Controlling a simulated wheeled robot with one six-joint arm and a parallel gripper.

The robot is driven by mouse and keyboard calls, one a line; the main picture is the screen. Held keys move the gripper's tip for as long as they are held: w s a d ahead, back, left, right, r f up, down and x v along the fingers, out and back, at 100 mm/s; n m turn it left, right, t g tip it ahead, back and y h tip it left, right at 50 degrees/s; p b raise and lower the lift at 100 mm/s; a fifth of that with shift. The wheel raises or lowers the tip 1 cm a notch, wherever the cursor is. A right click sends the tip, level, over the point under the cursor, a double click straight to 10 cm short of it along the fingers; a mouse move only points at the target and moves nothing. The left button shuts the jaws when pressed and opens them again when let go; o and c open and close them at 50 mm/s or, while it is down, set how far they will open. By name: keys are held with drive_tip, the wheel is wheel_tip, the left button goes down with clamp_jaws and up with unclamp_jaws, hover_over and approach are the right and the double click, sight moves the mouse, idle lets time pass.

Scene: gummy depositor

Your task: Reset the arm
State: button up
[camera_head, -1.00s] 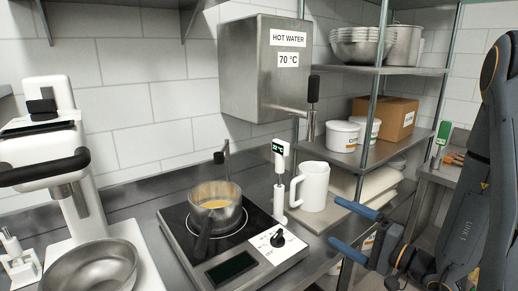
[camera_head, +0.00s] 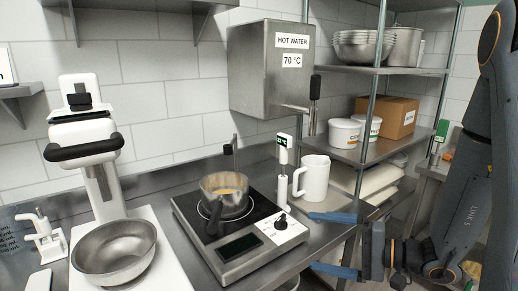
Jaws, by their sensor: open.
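My gripper (camera_head: 336,245) is at the lower right, beside my dark arm. Its two blue fingers are spread apart with nothing between them. It is at the counter's right front edge, to the right of the induction cooktop (camera_head: 238,240). The upper finger reaches near the base of a white pitcher (camera_head: 314,180) in the picture; I cannot tell whether it touches anything. A metal pot (camera_head: 222,203) with yellow liquid stands on the cooktop, its dark handle toward the front.
A hot water box (camera_head: 270,70) hangs on the wall. A mixer (camera_head: 95,150) and steel bowl (camera_head: 114,250) are at left. A metal shelf (camera_head: 362,152) with tubs and a cardboard box (camera_head: 396,116) is behind my gripper.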

drive_tip(key=s+a+f+n+g+h, duration=0.2)
drive_tip(key=s+g+h, duration=0.1)
drive_tip(key=s+g, duration=0.3)
drive_tip(key=s+a+f+n+g+h, duration=0.1)
drive_tip(key=s+a+n+g+h, duration=0.15)
drive_tip(key=s, duration=0.55)
drive_tip(key=w+d+r+n+t+h, duration=0.1)
drive_tip(key=w+d+n+t+h, duration=0.1)
drive_tip(key=d+h, duration=0.6)
drive_tip(key=shift+w+r+n, duration=0.4)
drive_tip(key=shift+w+n, duration=0.15)
drive_tip(key=shift+w, duration=0.25)
